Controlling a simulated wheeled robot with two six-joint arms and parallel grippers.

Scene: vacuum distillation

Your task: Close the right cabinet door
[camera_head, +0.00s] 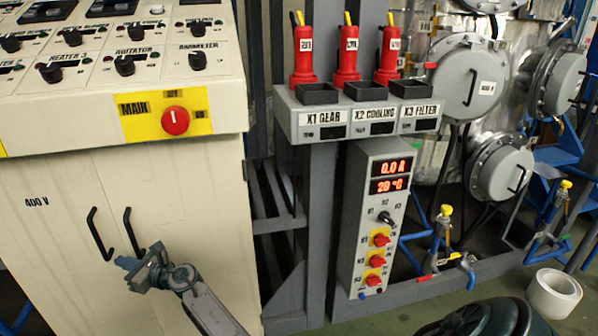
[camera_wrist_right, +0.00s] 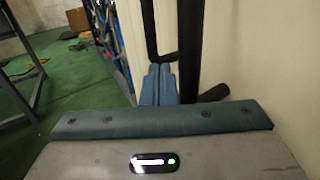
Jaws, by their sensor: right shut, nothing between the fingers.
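The cream cabinet marked 400 V stands at the left in the head view. Its right door (camera_head: 205,215) carries a black handle (camera_head: 132,231), and the left door (camera_head: 50,235) carries another black handle (camera_head: 100,233). The doors look about flush, but I cannot tell if the right one is fully shut. My right gripper (camera_head: 124,263) is low in front of the handles. In the right wrist view its blue fingers (camera_wrist_right: 160,84) are together and empty, close to black handle bars; contact is unclear. My left gripper is out of view.
The control panel with a red main switch (camera_head: 175,121) is above the doors. A grey post and a grey meter box (camera_head: 376,215) stand to the right. A white roll (camera_head: 553,293) is on the green floor. Open floor shows at left in the wrist view.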

